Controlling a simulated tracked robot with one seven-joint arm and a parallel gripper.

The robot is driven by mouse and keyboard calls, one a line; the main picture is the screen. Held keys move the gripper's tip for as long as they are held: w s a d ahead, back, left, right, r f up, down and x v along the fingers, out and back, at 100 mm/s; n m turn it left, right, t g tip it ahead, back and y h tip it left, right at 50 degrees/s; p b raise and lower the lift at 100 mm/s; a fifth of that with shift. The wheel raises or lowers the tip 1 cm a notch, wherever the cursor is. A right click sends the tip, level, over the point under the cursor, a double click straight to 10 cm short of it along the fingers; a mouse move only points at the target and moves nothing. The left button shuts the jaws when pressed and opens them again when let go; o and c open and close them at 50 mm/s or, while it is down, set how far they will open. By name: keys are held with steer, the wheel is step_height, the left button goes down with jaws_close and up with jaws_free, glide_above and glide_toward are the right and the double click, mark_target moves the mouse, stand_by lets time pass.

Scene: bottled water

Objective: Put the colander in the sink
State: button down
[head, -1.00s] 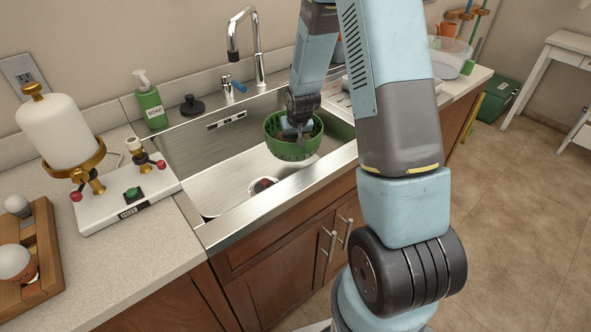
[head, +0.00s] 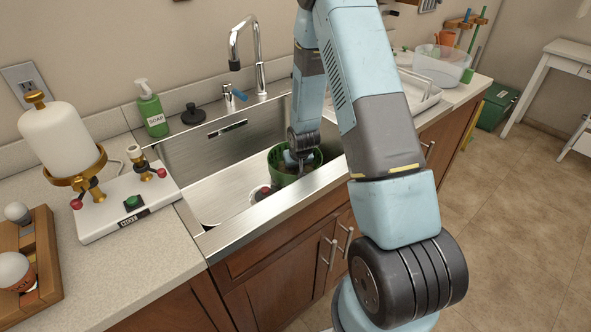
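The green colander (head: 277,170) is down inside the steel sink (head: 225,190), at its right end near the front edge. It looks roughly upright. I cannot tell whether its base touches the sink floor. My gripper (head: 296,162) reaches down from above into the colander's opening. Its fingertips are largely hidden by the colander and the wrist, so I cannot see whether they grip the wall or are apart.
A round drain piece (head: 262,192) with some red lies on the sink floor. The faucet (head: 258,70) stands behind the sink, with a soap bottle (head: 152,112) to its left. A white dispenser device (head: 120,205) stands left of the sink. A dish rack (head: 418,95) is at right.

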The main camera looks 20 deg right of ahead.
steer(key=shift+f, duration=0.2)
steer(key=c, duration=0.8)
jaws_free()
steer(key=s+a+v, duration=0.1)
steer(key=v, duration=3.6)
steer(key=shift+t, duration=0.6)
steer(key=s+r, duration=0.3)
steer(key=s, duration=0.3)
steer(key=s+r, duration=0.4)
steer(key=s, duration=0.2)
steer(key=s+r, duration=0.4)
steer(key=s, duration=0.3)
steer(key=shift+d, duration=0.35)
